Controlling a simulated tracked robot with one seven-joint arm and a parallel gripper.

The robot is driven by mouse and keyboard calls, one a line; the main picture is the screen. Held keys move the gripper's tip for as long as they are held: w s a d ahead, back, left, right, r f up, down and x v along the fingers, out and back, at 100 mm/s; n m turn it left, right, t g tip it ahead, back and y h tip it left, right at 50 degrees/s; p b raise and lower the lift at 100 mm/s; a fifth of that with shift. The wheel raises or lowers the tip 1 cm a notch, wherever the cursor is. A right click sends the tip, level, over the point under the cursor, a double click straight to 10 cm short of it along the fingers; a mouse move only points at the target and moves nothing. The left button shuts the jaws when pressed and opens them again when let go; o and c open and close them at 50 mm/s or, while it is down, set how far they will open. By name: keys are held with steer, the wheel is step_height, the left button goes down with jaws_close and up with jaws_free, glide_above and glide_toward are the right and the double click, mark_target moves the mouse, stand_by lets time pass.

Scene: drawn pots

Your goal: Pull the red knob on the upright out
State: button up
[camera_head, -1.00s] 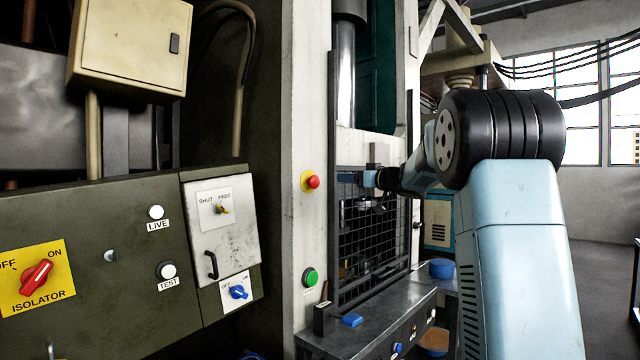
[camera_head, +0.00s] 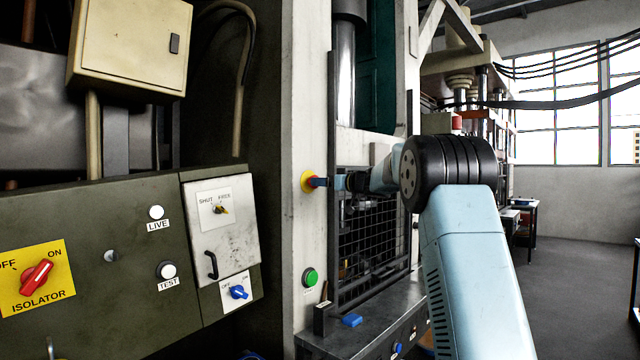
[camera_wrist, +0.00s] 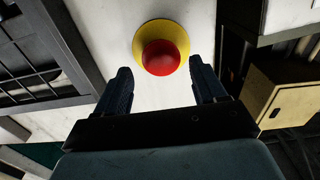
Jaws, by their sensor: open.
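The red knob (camera_wrist: 161,57) sits on a round yellow plate (camera_wrist: 179,33) on the pale upright (camera_head: 300,230). In the head view my gripper (camera_head: 325,182) is at the knob, and mostly hides its red part; the yellow plate (camera_head: 306,181) still shows beside it. In the wrist view my gripper (camera_wrist: 160,80) is open, with one dark finger on either side below the knob. The knob lies ahead of the gap between the fingertips, and nothing is seen held.
A green button (camera_head: 310,277) is lower on the upright. A wire mesh guard (camera_head: 372,240) stands right of the upright, behind my arm. A blue block (camera_head: 351,320) lies on the metal bench below. The isolator panel (camera_head: 110,240) is at left.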

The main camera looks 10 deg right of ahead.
steer(key=shift+x, duration=1.25)
